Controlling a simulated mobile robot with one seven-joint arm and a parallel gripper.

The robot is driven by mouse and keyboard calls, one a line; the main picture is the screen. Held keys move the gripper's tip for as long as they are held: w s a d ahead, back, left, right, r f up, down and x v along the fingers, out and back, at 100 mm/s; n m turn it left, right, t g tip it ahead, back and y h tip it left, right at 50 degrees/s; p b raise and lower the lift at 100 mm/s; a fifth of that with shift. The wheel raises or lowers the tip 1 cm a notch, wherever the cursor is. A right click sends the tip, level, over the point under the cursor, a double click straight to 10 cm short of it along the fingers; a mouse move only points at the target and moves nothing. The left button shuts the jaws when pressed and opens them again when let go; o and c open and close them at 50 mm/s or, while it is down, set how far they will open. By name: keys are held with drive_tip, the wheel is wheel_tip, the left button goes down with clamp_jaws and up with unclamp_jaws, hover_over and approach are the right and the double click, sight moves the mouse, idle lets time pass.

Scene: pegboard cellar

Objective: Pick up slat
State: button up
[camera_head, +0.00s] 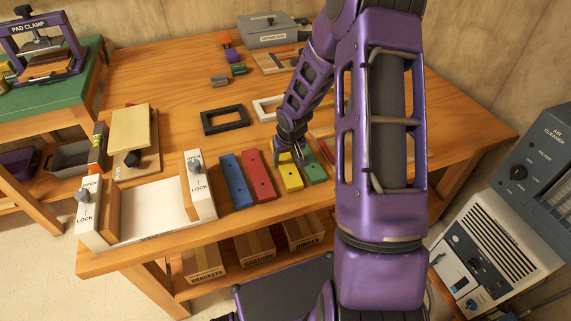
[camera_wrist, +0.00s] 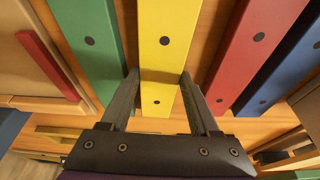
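Several coloured slats lie on the wooden bench. In the head view, from left to right, they are a blue slat (camera_head: 236,182), a red slat (camera_head: 260,178), a yellow slat (camera_head: 291,179) and a green slat (camera_head: 314,171). Each has dark round holes or dots. My gripper (camera_head: 290,159) points down over the far part of the yellow slat. In the wrist view, the yellow slat (camera_wrist: 165,55) runs between my gripper's two fingers (camera_wrist: 159,75). The fingers are open, with visible gaps beside the slat; contact cannot be told. My arm hides part of the bench to the right.
A white fixture (camera_head: 150,222) with OPEN/LOCK knobs stands left of the slats. A black frame (camera_head: 206,125) and a pale frame (camera_head: 259,108) lie behind. A thin red piece (camera_head: 326,149) lies near the green slat. A grey case (camera_head: 268,33) stands at the back.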

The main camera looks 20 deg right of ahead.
drive_tip(key=c, duration=0.9)
